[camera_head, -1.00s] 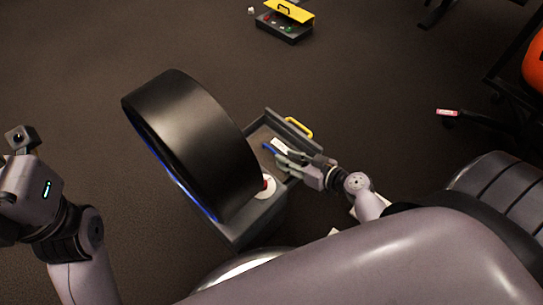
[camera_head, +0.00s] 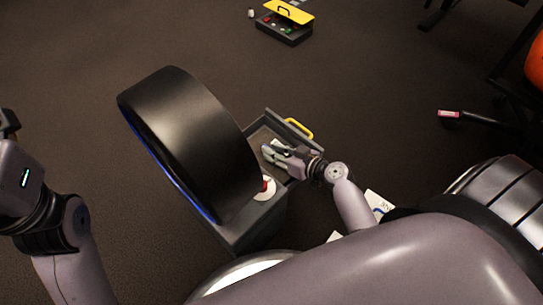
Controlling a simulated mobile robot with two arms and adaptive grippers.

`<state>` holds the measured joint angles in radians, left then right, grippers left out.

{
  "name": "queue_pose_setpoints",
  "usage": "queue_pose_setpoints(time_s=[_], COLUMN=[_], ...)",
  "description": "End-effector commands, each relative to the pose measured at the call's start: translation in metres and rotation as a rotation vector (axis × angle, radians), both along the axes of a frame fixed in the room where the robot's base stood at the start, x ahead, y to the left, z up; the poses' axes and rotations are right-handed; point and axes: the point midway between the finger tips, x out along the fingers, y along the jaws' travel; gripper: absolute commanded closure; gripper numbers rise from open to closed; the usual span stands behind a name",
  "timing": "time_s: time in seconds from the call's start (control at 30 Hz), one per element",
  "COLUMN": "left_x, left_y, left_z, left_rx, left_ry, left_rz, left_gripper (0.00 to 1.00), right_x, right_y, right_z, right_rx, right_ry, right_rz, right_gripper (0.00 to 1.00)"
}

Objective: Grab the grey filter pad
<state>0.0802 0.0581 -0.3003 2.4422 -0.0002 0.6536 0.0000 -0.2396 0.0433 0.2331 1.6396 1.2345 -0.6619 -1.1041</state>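My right gripper (camera_head: 272,156) is over the grey open tray (camera_head: 250,236), reaching in from the right. Its fingers are close above or in the tray, and I cannot tell whether they are apart or closed on something. A small pale piece (camera_head: 277,143) shows beside the fingers; I cannot tell whether it is the grey filter pad. No grey pad can be made out clearly, and the gripper hides part of the tray. My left arm shows at the left edge, with its fingers out of the picture.
A big black ring-shaped object (camera_head: 190,140) with a blue inner edge covers the tray's left side. A yellow handle (camera_head: 299,128) is at the tray's far end. A yellow-lidded box (camera_head: 286,28) stands farther off. White papers (camera_head: 379,203) lie at right. Floor at left is clear.

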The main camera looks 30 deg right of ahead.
Motion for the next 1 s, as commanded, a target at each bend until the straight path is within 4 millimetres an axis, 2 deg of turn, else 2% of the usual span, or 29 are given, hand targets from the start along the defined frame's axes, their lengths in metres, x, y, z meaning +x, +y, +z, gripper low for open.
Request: queue_pose_setpoints(time_s=[0.33,0.83,1.0], left_x=[-0.0001,0.0002,0.0002], left_y=[0.0,-0.0001,0.0], left_z=[-0.0003,-0.0006,0.0024], left_rx=[0.0,0.0,0.0], left_ry=[0.0,0.001,0.0], left_rz=[-0.001,-0.001,0.0], left_gripper=[0.67,0.67,0.67], right_x=[-0.0002,-0.0001,0.0], right_y=[-0.0003,-0.0004,-0.0004], right_z=[0.0001,0.0005,0.0063], right_rx=[0.0,-0.001,-0.001], right_ry=[0.0,-0.001,-0.001], right_rz=[0.0,-0.001,0.0], right_gripper=[1.0,1.0,1.0])
